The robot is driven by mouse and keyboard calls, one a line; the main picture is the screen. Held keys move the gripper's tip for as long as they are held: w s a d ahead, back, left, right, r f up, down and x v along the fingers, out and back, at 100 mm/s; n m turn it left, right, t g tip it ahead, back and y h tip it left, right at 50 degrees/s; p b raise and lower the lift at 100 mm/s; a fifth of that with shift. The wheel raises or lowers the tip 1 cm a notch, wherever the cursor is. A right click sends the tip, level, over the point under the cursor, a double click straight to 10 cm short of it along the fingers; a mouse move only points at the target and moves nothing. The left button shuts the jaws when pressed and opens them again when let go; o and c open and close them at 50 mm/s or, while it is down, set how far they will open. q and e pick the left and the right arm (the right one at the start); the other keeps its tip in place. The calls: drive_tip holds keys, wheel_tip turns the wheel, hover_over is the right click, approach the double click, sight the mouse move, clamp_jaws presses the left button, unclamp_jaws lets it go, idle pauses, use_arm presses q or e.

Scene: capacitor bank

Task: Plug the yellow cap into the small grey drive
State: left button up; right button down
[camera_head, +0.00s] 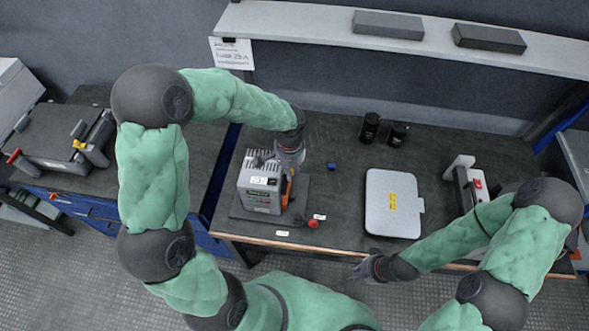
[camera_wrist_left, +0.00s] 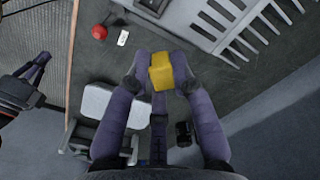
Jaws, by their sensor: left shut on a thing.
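The grey drive (camera_head: 262,183), a box with a vented top and a white label, stands on a dark mat at the left of the bench. Its slotted casing shows at the upper right of the left wrist view (camera_wrist_left: 215,28). My left gripper (camera_head: 291,168) is at the drive's right side. In the left wrist view it is shut on the yellow cap (camera_wrist_left: 161,71), held between the fingertips apart from the slotted casing. In the head view the cap is hidden. My right gripper (camera_head: 362,269) hangs by the bench's front edge; its finger opening is unclear.
A red cap (camera_head: 313,223) lies near small white labels at the front. A blue cap (camera_head: 332,166) lies behind it. A light grey case (camera_head: 393,203) lies mid-bench. Two black cups (camera_head: 370,128) stand at the back. A shelf (camera_head: 300,22) spans above the back.

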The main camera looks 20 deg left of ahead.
sight(272, 182)
use_arm(q)
drive_tip(key=s+a+r+m+p, duration=0.1)
drive_tip(key=r+m, duration=0.1)
drive_tip(key=s+a+r+m+p, duration=0.1)
drive_tip(key=r+m, duration=0.1)
drive_tip(key=m, duration=0.1)
drive_tip(key=s+a+r+m+p, duration=0.1)
drive_tip(key=s+r+m, duration=0.1)
drive_tip(key=shift+a+r+m+p, duration=0.25)
drive_tip(key=shift+r+m+p, duration=0.05)
drive_tip(key=shift+r, duration=0.1)
drive_tip(key=shift+s+a+r+m+p, duration=0.15)
drive_tip(key=shift+s+r+m, duration=0.1)
drive_tip(key=shift+m, duration=0.25)
drive_tip(key=shift+s+a+r+m+p, duration=0.15)
drive_tip(key=shift+r+m, duration=0.1)
drive_tip(key=shift+m, duration=0.25)
drive_tip(key=shift+f, duration=0.2)
drive_tip(key=shift+f+b, duration=2.45)
drive_tip(key=shift+f, duration=0.3)
drive_tip(key=shift+w+p, duration=0.1)
drive_tip(key=shift+p, duration=0.55)
drive_tip(key=shift+f+b, duration=0.4)
drive_tip(key=shift+f, duration=0.15)
drive_tip(key=o, duration=0.8)
drive_tip(key=shift+o, duration=0.2)
